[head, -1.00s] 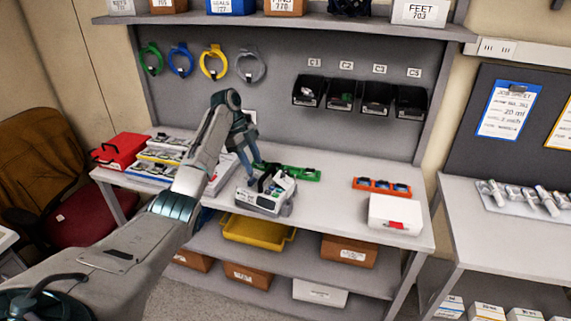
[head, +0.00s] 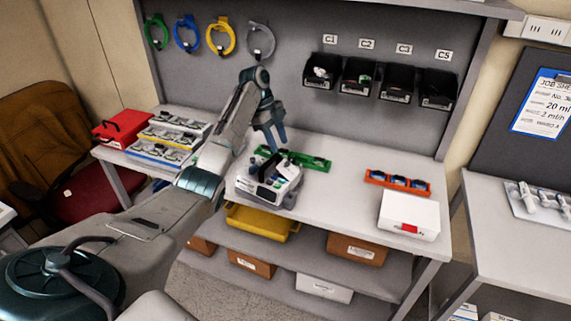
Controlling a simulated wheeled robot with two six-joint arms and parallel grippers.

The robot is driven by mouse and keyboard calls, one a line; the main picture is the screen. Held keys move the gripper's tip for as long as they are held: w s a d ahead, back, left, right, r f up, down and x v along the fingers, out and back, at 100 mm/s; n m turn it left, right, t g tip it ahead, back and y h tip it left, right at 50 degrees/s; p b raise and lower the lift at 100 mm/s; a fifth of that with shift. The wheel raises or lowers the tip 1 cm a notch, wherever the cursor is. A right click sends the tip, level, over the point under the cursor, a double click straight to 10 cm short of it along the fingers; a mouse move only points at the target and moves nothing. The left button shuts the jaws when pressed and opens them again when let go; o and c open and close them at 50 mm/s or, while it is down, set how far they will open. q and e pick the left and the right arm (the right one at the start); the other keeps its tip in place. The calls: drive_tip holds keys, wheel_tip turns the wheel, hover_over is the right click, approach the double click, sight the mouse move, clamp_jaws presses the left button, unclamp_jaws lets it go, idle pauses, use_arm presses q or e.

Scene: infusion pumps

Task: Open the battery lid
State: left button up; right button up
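The infusion pump (head: 262,187), a white and grey box with a small screen and a dark handle on top, sits on the workbench left of the middle. Its battery lid cannot be made out at this size. My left gripper (head: 276,140) is just above and behind the pump, fingers pointing down. Its two fingers look parted with nothing between them, and it appears clear of the pump. My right gripper is not in view.
A green tray (head: 316,163) lies behind the pump. An orange tray (head: 398,182) and a white box with a red label (head: 409,215) stand right. Trays of parts (head: 163,148) and a red case (head: 122,127) are left. The bench between pump and white box is clear.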

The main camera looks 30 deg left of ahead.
sight(287, 162)
use_arm(q)
drive_tip(key=b+x, duration=0.1)
drive_tip(key=x, duration=0.1)
drive_tip(key=b+x, duration=0.1)
drive_tip(key=x, duration=0.1)
drive_tip(key=b+x, duration=0.1)
drive_tip(key=shift+w+f, duration=0.35)
drive_tip(key=shift+f, duration=0.1)
drive_tip(key=shift+d+p, duration=0.2)
drive_tip(key=shift+p, duration=0.65)
drive_tip(key=shift+s+d+f, duration=0.1)
drive_tip(key=shift+f, duration=0.35)
drive_tip(key=shift+d+f, duration=0.1)
drive_tip(key=shift+f, duration=0.15)
drive_tip(key=shift+c, duration=0.9)
clamp_jaws()
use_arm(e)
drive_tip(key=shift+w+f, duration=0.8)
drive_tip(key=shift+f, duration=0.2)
